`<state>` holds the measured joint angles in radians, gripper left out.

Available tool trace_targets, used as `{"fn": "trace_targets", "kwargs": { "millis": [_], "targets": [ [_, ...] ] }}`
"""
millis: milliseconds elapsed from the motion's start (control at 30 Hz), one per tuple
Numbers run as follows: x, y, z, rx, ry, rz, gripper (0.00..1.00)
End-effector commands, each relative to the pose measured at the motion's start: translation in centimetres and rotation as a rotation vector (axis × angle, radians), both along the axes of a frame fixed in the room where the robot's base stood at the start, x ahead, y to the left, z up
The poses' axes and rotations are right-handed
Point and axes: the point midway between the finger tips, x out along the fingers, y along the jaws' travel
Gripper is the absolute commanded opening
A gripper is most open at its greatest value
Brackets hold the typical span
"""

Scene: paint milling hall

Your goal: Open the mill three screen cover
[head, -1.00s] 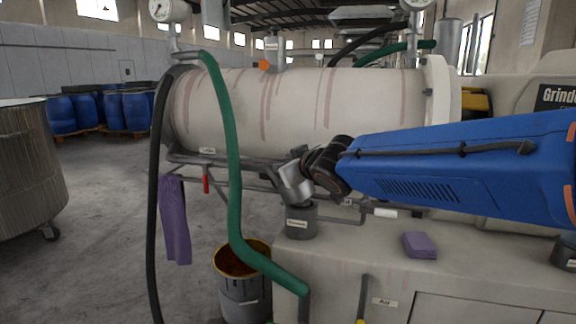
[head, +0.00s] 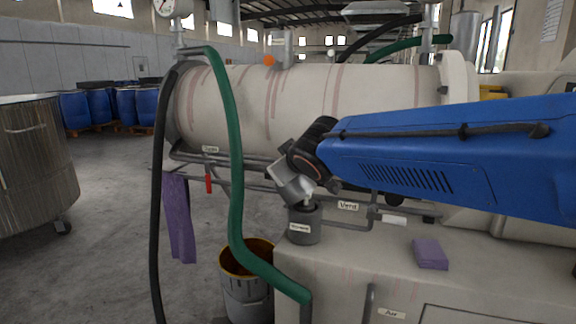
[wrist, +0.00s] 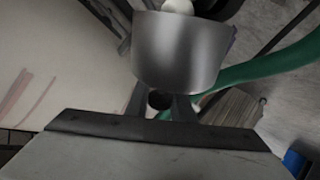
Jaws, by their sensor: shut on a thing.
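The mill's screen housing is a grey upright pot (head: 303,231) with a small white label, standing on the front edge of the machine base. My gripper (head: 307,201) reaches down to the top of this pot, with its silver body tilted to the upper left. Its jaws are shut at the pot's top, on what looks like the screen cover. The cover is mostly hidden by the jaws in the head view. In the wrist view the two fingers (wrist: 160,104) are close together, and a rounded shiny metal piece (wrist: 180,50) is just beyond them. I cannot tell whether the cover is lifted.
A large cream drum (head: 260,110) lies behind my gripper, with pipes below it. A purple cloth (head: 179,215), a bucket (head: 245,280) and a purple block (head: 430,254) are nearby.

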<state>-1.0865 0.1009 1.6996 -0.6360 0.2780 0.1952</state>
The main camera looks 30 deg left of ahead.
Motion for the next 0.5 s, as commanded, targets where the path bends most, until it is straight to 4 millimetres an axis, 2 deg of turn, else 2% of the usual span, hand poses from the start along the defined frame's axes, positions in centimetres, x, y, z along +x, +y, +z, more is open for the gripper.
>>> {"fn": "trace_targets", "kwargs": {
  "millis": [100, 500],
  "targets": [
    [-0.7, 1.0, -0.2, -0.085, -0.02, 0.003, 0.0],
    [-1.3, 3.8, -2.2, -0.455, -0.11, 0.002, 0.0]
  ]
}}
